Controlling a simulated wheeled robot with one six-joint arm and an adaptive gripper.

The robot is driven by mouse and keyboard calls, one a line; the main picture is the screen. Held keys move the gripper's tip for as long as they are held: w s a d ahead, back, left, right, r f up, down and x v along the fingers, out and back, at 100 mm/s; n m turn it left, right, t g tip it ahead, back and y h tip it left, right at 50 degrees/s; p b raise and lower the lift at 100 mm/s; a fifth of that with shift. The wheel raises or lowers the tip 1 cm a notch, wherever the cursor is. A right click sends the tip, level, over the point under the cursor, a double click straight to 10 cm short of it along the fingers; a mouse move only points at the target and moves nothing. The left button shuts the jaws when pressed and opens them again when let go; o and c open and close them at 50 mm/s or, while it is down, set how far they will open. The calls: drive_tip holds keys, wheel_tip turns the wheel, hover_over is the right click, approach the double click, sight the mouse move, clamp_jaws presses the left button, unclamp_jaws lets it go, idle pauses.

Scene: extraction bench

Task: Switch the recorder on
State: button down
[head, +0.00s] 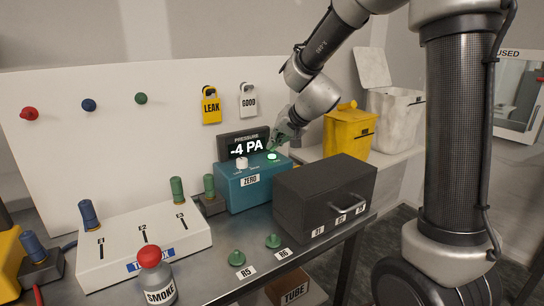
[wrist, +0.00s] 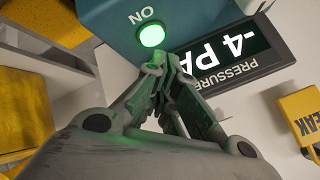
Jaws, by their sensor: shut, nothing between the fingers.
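A blue box (head: 250,187) with a ZERO label stands on the bench; I take it to be the recorder, though no label says so. Its round button (head: 273,156) glows green. In the wrist view the lit button (wrist: 151,36) is marked ON. A white knob (head: 241,163) sits at the left of the box's top. A dark display (head: 246,145) behind it reads -4 PA. My gripper (head: 279,146) is shut and empty just behind the button. In the wrist view my fingertips (wrist: 160,62) are right beside the button; I cannot tell whether they touch it.
A dark drawer box (head: 310,195) stands right of the blue box. A white panel (head: 135,255) with slots E1 to E3 is at left. A SMOKE bottle (head: 155,280) and green stoppers (head: 237,258) are in front. LEAK (head: 211,106) and GOOD (head: 248,101) tags hang on the board behind.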

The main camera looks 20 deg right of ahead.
drive_tip(key=shift+r, duration=2.5)
drive_tip(key=s+d+n+g+h, duration=0.1)
drive_tip(key=s+d, duration=0.3)
drive_tip(key=s, duration=0.7)
drive_tip(key=s+d+n+g+h, duration=0.1)
drive_tip(key=s+d, duration=0.4)
drive_tip(key=s, duration=0.7)
drive_tip(key=s+d+n+g+h, duration=0.1)
drive_tip(key=s+d, duration=0.4)
drive_tip(key=s, duration=0.6)
drive_tip(key=shift+s+f+n+g+h, duration=0.25)
drive_tip(key=shift+f+n+g+h, duration=0.15)
drive_tip(key=shift+n+g, duration=0.2)
